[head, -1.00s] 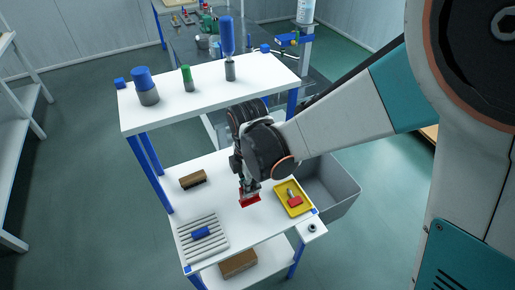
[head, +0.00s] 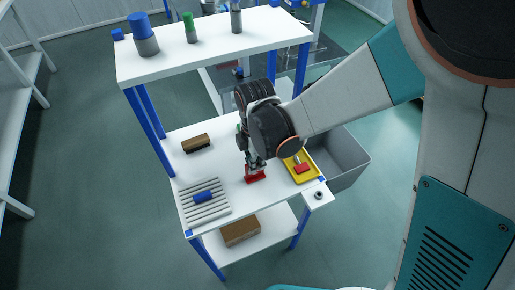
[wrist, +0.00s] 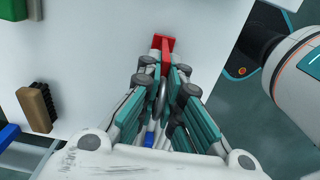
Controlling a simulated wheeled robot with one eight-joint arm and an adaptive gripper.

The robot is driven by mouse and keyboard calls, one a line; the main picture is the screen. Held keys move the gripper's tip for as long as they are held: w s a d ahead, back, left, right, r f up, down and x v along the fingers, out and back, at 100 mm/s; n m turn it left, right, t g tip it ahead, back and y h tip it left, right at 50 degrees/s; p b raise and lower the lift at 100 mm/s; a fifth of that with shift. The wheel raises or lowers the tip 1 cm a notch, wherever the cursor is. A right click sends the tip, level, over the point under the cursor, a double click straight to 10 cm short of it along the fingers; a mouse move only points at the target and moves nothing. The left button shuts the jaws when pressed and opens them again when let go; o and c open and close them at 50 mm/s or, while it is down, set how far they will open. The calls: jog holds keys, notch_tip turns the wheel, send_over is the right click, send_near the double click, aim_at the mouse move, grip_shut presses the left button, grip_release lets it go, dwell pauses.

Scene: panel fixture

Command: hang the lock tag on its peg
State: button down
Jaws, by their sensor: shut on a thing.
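A red piece (head: 255,176), which I take to be the lock tag, is at the tips of my gripper (head: 254,162), over or on the white lower worktop (head: 225,155). In the wrist view the red piece (wrist: 163,44) shows as a T shape between and beyond the fingertips (wrist: 164,72). My gripper is shut on it. I cannot tell whether the piece touches the worktop. No peg can be made out clearly.
A yellow tray (head: 314,174) with a red item (head: 302,168) is close to the right. A brush (head: 197,143) and ribbed rack (head: 215,213) with a blue cylinder (head: 203,197) lie left. A raised shelf (head: 210,42) stands behind; a grey bin (head: 352,160) is right.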

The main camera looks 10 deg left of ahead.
jog(key=shift+f, duration=0.2)
jog(key=c, duration=1.8)
grip_release()
jog(key=shift+r, duration=0.1)
jog(key=r+p, duration=0.3)
jog(key=r, duration=0.1)
jog(key=r+p, duration=0.3)
jog(key=r, duration=0.2)
jog(key=a+r+p, duration=0.1)
jog(key=r+p, duration=0.2)
jog(key=r, duration=0.1)
jog(key=shift+s+r, duration=0.1)
jog(key=shift+r, duration=0.25)
jog(key=shift+d, duration=0.1)
